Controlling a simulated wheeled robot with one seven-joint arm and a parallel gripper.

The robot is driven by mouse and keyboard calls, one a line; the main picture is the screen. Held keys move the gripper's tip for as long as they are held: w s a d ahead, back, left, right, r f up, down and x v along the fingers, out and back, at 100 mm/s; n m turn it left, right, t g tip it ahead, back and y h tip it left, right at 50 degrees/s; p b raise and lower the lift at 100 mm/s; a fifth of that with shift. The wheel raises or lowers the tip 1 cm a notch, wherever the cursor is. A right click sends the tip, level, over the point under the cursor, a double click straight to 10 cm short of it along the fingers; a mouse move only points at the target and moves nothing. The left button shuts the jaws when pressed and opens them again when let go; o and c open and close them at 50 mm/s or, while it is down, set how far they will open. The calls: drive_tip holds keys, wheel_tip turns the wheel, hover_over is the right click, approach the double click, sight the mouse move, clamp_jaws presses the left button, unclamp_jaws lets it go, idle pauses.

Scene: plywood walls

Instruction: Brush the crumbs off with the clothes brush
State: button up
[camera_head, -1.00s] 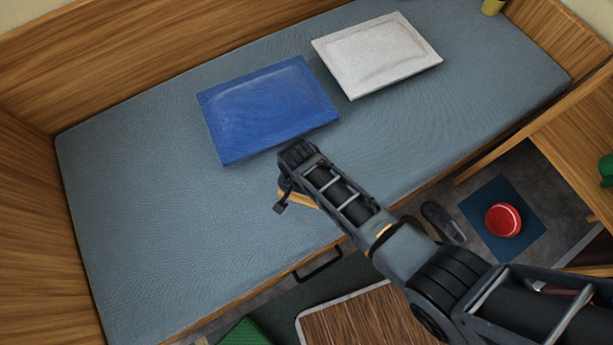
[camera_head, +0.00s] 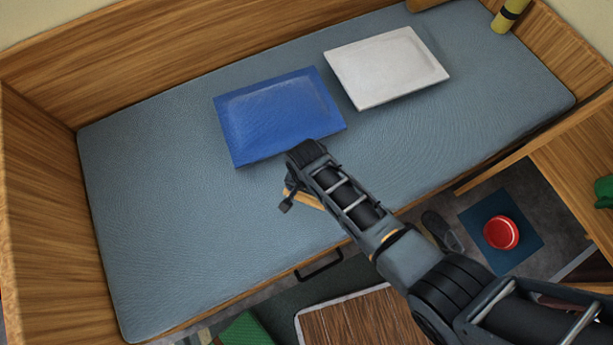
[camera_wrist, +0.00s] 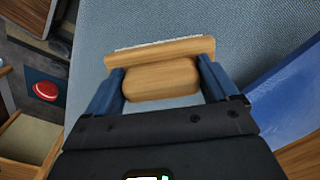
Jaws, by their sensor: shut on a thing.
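The clothes brush (camera_wrist: 160,79) is wooden, with a pale strip of bristles along its far edge in the wrist view. My gripper (camera_wrist: 161,84) is shut on its handle, one blue finger on each side. In the head view my gripper (camera_head: 292,192) is over the front part of the grey-blue mattress (camera_head: 180,215), with part of the brush (camera_head: 305,199) showing below it. I cannot tell whether the bristles touch the mattress. No crumbs can be made out in any view.
Wooden walls enclose the back and left. A red round object (camera_head: 501,232) is on a blue mat at right. The mattress's left part is clear.

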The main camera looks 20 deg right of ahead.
drive_tip(key=shift+r, duration=0.35)
wheel_tip(320, 180, up, 3)
drive_tip(key=p, duration=0.3)
drive_tip(key=shift+d+f, duration=0.1)
idle(0.4)
